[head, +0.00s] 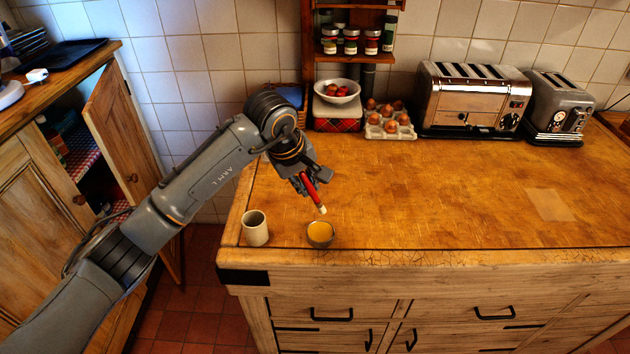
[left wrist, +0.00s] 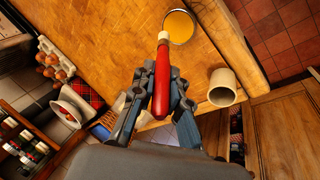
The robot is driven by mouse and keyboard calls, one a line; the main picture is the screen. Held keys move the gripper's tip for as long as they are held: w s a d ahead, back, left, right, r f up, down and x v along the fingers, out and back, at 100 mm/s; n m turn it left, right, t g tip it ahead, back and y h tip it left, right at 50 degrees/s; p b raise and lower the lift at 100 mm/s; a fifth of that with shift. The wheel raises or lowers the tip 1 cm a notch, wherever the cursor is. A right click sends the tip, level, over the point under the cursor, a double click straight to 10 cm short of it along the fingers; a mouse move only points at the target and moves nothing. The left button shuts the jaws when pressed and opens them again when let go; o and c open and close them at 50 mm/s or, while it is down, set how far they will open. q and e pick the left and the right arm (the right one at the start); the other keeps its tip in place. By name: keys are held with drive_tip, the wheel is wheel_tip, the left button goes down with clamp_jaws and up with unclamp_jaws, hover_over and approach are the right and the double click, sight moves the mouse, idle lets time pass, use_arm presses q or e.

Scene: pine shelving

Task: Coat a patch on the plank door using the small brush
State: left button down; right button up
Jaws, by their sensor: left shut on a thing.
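My left gripper (head: 306,182) is shut on the red handle of the small brush (head: 314,192), over the wooden worktop. The brush slants down, its pale tip just behind a small bowl of yellow-orange liquid (head: 320,235). In the left wrist view the brush (left wrist: 162,82) points at the bowl (left wrist: 180,26), its tip beside the rim; I cannot tell whether they touch. A lighter rectangular patch (head: 550,204) shows on the worktop at the right. A wooden cabinet door (head: 118,130) stands open at the left; I cannot tell if it is the plank door. My right gripper is out of view.
A cream cup (head: 255,228) stands left of the bowl near the worktop's front edge. An egg tray (head: 390,130), a white bowl (head: 337,96) and two toasters (head: 470,100) (head: 558,108) line the back. The middle and right of the worktop (head: 430,200) are clear.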

use_arm(q)
wheel_tip(320, 180, down, 6)
drive_tip(key=b, duration=0.2)
drive_tip(key=shift+w, duration=0.3)
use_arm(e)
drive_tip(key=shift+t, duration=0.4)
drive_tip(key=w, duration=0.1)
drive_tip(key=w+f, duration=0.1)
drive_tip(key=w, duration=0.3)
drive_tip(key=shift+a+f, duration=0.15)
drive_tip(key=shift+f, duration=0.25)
use_arm(q)
drive_tip(key=shift+a+f, duration=0.1)
drive_tip(key=shift+f, duration=0.2)
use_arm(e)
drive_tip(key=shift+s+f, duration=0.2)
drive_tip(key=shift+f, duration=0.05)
use_arm(q)
drive_tip(key=shift+f+b, duration=0.4)
drive_tip(key=shift+b, duration=0.15)
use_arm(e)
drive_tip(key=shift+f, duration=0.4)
use_arm(q)
drive_tip(key=shift+s+f+b, duration=0.1)
drive_tip(key=shift+b, duration=0.25)
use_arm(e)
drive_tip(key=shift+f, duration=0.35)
